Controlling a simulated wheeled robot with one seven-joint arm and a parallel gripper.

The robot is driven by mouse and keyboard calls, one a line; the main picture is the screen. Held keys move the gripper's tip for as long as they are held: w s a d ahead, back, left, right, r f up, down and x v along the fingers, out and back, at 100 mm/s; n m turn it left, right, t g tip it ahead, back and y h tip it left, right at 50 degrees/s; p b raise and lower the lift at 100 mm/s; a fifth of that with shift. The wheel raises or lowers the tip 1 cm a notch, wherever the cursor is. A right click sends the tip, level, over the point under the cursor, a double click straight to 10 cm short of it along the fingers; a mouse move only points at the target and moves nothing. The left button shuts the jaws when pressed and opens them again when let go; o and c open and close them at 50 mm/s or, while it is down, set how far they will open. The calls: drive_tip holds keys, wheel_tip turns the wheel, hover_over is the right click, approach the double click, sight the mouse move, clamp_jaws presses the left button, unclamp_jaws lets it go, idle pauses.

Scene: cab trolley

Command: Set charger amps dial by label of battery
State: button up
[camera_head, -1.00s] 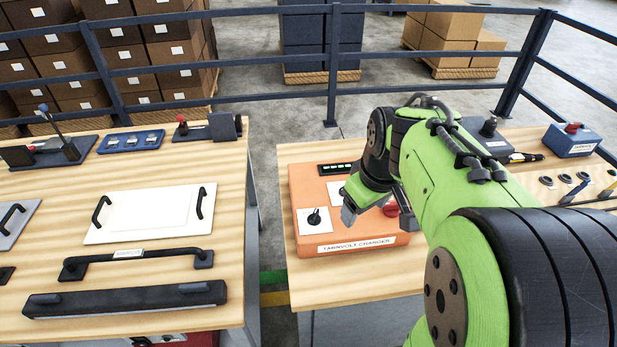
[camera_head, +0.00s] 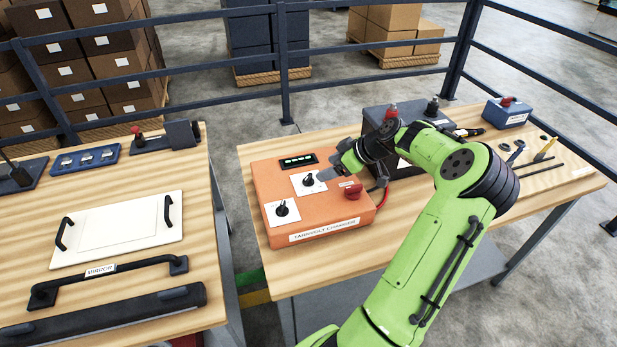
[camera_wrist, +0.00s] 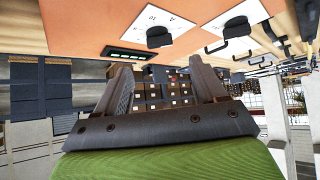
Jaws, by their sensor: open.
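The orange Tarnvolt charger (camera_head: 325,218) sits on the right table. Its top has a black dial on a white plate near the middle (camera_head: 308,180), another black dial at front left (camera_head: 281,211), a red knob (camera_head: 352,190) and a lit green display (camera_head: 297,161). My gripper (camera_head: 326,172) is open and empty, just right of the middle dial; contact cannot be told. In the wrist view, my open fingers (camera_wrist: 160,66) show with both dials, one (camera_wrist: 158,37) and the other (camera_wrist: 237,27), beyond them. The dark battery (camera_head: 378,119) stands behind my wrist, partly hidden; its label is unreadable.
A blue box with a red knob (camera_head: 507,112) and small tools (camera_head: 545,150) lie at the right of the table. The left table holds a white panel (camera_head: 120,230) and a black handle bar (camera_head: 110,280). A railing (camera_head: 200,108) runs behind.

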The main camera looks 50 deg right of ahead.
sight(309, 177)
drive_tip(key=x, duration=0.8)
drive_tip(key=shift+w+a+f, duration=0.1)
drive_tip(key=shift+w+f, duration=0.1)
drive_tip(key=c, duration=1.1)
drive_tip(key=shift+o, duration=0.2)
drive_tip(key=shift+b, duration=0.35)
